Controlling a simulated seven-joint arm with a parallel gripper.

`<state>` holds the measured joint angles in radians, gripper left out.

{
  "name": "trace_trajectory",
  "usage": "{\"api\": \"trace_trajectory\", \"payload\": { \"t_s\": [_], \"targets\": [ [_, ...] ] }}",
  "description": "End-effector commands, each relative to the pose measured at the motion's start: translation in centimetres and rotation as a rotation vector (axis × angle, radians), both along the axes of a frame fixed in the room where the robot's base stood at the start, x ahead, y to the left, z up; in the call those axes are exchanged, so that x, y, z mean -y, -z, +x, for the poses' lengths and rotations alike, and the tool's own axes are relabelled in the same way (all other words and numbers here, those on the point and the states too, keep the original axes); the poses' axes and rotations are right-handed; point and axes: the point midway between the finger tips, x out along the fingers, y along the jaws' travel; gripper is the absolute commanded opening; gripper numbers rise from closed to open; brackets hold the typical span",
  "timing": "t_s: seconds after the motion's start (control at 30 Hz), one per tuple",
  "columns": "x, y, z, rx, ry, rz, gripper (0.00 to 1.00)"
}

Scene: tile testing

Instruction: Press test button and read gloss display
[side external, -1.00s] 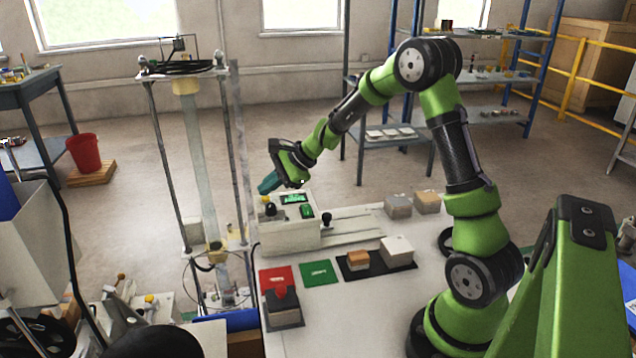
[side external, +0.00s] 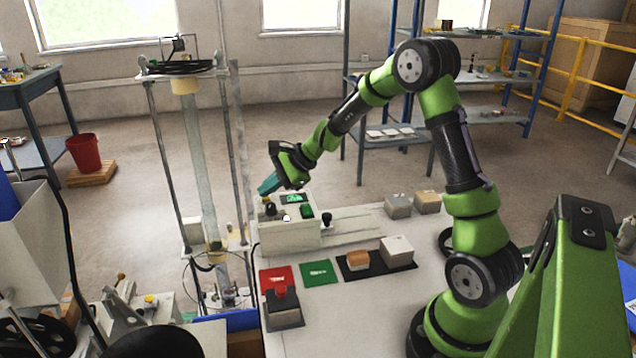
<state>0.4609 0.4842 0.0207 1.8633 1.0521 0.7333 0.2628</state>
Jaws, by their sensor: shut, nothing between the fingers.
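A white tester box (side external: 285,236) stands at the back left of the white bench. Its top carries a small dark display with green marks (side external: 295,198), too small to read, a green square button (side external: 307,211) and dark knobs (side external: 270,208) at the left. A small yellow light (side external: 286,218) glows near the front edge of its top. My gripper (side external: 267,186) has teal fingers pointing down and left. It is shut and empty, at the tester's back left, close to the knobs. I cannot tell whether the fingertips touch anything.
A red card (side external: 276,275) and a green card (side external: 318,271) lie in front of the tester. A black tray (side external: 363,273) holds an orange-brown block and a white block. Grey and tan blocks stand at the back right.

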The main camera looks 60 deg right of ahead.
Motion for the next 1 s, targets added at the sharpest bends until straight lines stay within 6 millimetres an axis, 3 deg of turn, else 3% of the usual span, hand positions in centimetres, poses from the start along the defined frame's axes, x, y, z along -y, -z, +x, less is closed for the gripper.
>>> {"api": "trace_trajectory", "payload": {
  "t_s": [0.27,0.63,1.0],
  "targets": [
    [0.1,-1.4,0.0,0.001,0.000,-0.002,0.00],
    [0.0,-1.7,0.0,0.001,0.000,-0.001,0.00],
    [0.0,-5.3,0.0,0.004,-0.002,-0.002,0.00]
  ]
}}
